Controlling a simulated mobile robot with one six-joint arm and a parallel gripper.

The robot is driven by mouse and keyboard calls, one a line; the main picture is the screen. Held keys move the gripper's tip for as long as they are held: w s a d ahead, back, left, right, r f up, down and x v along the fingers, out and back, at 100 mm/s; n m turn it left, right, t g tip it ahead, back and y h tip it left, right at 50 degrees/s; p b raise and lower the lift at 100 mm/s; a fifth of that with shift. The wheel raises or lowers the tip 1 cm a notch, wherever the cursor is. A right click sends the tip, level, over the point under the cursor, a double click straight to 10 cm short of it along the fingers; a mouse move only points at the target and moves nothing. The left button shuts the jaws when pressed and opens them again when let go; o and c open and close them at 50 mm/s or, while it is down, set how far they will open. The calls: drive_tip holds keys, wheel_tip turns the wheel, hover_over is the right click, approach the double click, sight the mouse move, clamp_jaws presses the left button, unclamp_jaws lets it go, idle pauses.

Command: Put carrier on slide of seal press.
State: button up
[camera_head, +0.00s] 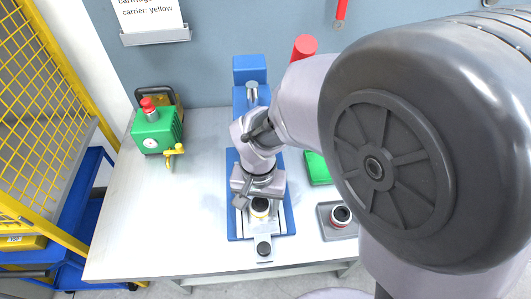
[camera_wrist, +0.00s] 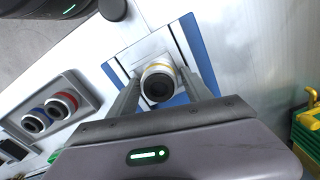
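The carrier (camera_wrist: 158,80) is a small white cup with a yellow band and a black ring on top. It also shows in the head view (camera_head: 259,209), upright at the front of the seal press. My gripper (camera_wrist: 160,72) has one finger on each side of the carrier, and both fingertips appear to touch it. The seal press (camera_head: 232,222) has a blue base. Its pale slide (camera_head: 264,236) sticks out in front with a black knob (camera_head: 263,248). The carrier is over the slide; whether it rests on it is hard to tell.
A grey tray (camera_head: 324,217) with red- and blue-banded carriers (camera_wrist: 62,104) stands right of the press. A green bin (camera_head: 317,169) lies behind it. A green device (camera_head: 156,130) with a red knob stands at the back left.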

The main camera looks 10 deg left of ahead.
sight(260, 203)
drive_tip(key=shift+o, duration=0.2)
wheel_tip(260, 203, up, 12)
drive_tip(key=p, duration=0.5)
drive_tip(key=shift+r, duration=0.2)
drive_tip(key=shift+s, duration=0.1)
